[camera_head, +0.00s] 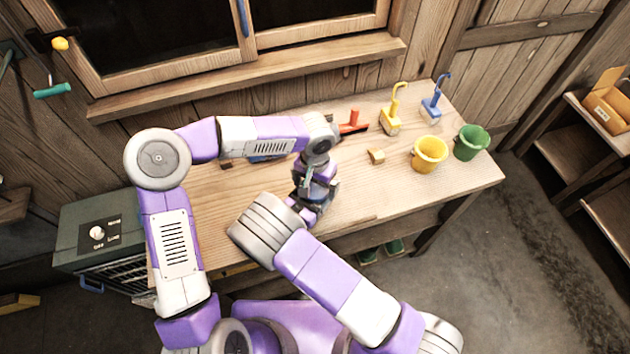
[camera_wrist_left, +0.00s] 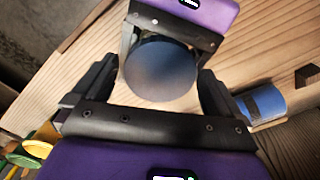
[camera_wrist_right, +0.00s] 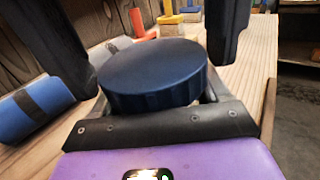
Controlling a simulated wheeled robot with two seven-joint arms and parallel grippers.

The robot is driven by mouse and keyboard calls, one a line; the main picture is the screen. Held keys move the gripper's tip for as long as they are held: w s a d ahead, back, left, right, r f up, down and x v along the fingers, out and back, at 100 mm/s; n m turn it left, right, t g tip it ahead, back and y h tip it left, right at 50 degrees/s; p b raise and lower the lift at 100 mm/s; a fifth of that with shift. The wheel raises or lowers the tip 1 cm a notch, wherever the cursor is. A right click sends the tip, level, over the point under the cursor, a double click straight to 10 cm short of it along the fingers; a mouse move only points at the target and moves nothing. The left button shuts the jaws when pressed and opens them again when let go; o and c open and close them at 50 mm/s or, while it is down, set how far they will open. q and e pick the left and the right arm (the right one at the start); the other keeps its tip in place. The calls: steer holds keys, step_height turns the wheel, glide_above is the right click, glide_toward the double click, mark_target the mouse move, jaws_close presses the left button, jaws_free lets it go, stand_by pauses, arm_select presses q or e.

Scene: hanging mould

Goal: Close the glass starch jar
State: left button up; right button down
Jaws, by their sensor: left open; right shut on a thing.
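A round dark blue lid with a ridged rim fills the middle of the right wrist view (camera_wrist_right: 153,75). It also shows from above in the left wrist view (camera_wrist_left: 160,82). The glass jar is hidden below the lid, so I cannot tell how far the lid is seated. My right gripper (camera_head: 308,212) is shut low around what appears to be the jar, its fingers partly hidden behind the lid. My left gripper (camera_head: 320,190) is open above, pointing down, with one finger on either side of the lid. The two grippers overlap in the head view.
A blue roll with a dark strap (camera_wrist_left: 262,103) lies close by. Further right on the table are a wooden block (camera_head: 376,156), a red tool (camera_head: 352,122), a yellow bucket (camera_head: 430,153) and a green bucket (camera_head: 472,142). The window ledge (camera_head: 250,80) borders the back.

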arm_select(q)
steer(key=c, duration=1.1)
steer(key=m, duration=0.6)
steer(key=shift+m, duration=0.4)
steer(key=o, duration=1.1)
steer(key=shift+r, duration=0.15)
steer(key=shift+r, duration=2.15)
